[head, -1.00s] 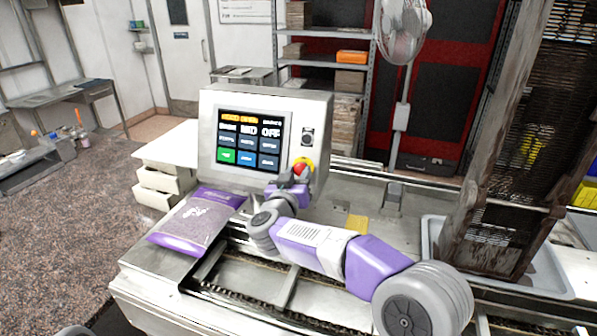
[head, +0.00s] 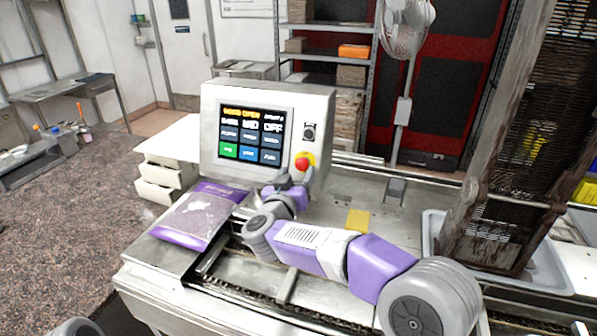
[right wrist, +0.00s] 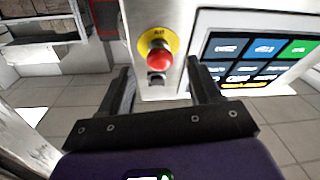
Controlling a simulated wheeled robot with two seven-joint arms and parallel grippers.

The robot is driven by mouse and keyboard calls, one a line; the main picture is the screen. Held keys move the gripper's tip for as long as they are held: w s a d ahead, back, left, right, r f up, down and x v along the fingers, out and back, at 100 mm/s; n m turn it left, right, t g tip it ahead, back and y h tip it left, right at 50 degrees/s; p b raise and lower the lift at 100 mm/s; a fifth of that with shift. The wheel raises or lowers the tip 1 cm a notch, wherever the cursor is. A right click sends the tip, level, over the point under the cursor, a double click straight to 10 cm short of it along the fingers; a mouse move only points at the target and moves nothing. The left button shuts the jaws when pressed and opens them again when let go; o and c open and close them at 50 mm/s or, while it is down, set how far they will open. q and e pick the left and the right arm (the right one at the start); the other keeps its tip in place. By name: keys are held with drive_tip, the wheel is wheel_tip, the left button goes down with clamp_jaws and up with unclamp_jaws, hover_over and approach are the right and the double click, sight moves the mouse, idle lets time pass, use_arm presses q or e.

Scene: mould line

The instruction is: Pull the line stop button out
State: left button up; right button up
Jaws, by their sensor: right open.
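The line stop button is a red knob (head: 302,162) on a yellow round plate, on the front of the grey control panel (head: 207,135), right of its screen. The right wrist view shows the red button (right wrist: 158,61) between the open fingers in the picture, beyond their tips. My right gripper (head: 297,178) is just below and in front of the button in the head view. Its two dark fingers (right wrist: 162,78) are apart with nothing between them. I cannot tell whether the knob is pressed in or out. My left gripper is not in view.
The panel's lit screen (head: 251,135) and a dark switch (head: 309,131) are near the button. A purple bag (head: 200,215) lies left of my right arm. A yellow piece (head: 357,220) lies on the metal line. A tall dark rack (head: 500,150) stands at right.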

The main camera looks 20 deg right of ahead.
drive_tip(key=shift+v, duration=2.55)
